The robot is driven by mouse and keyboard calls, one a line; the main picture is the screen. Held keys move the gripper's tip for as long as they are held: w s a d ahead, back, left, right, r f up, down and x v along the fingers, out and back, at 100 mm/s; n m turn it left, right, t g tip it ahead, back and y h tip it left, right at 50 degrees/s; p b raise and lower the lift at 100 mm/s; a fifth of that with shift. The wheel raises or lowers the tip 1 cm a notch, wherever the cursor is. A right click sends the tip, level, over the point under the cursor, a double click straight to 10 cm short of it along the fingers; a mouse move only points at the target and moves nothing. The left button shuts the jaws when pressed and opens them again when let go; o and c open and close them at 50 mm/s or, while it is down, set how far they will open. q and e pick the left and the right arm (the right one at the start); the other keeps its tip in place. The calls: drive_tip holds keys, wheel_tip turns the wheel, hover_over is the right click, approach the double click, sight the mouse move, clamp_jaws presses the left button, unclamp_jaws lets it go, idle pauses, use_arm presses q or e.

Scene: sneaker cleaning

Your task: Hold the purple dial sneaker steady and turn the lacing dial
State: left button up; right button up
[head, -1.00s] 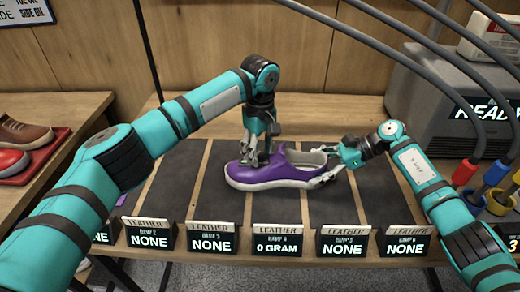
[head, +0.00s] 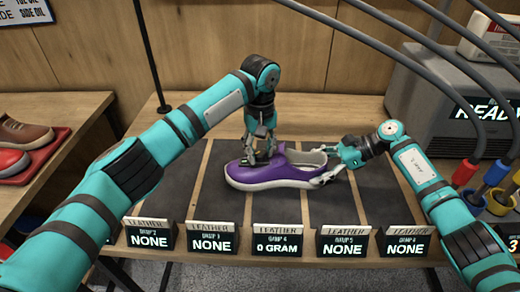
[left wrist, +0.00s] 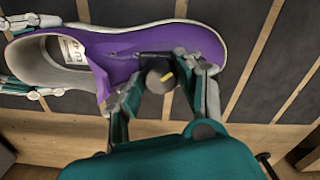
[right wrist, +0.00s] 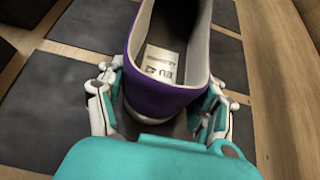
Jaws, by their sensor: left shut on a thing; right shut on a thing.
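The purple sneaker (head: 275,174) with a white sole stands upright on a dark mat strip, toe to the left and heel to the right. My right gripper (head: 333,169) is shut on its heel; in the right wrist view the fingers flank the purple heel (right wrist: 160,98). My left gripper (head: 258,158) comes down from above onto the front of the shoe. In the left wrist view it is shut on the dark round lacing dial (left wrist: 160,80), which carries a yellow mark and sits on a black base. The shoe's opening and inner size label show in both wrist views.
A row of black display signs (head: 277,241) lines the front edge of the table. A red tray (head: 42,152) with shoes stands at the left. A grey machine (head: 455,105) with hoses and coloured connectors is at the right. Mat strips beside the sneaker are bare.

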sight(260, 151)
use_arm(q)
drive_tip(key=o, duration=1.1)
drive_tip(key=shift+o, duration=0.2)
drive_tip(key=shift+r, duration=4)
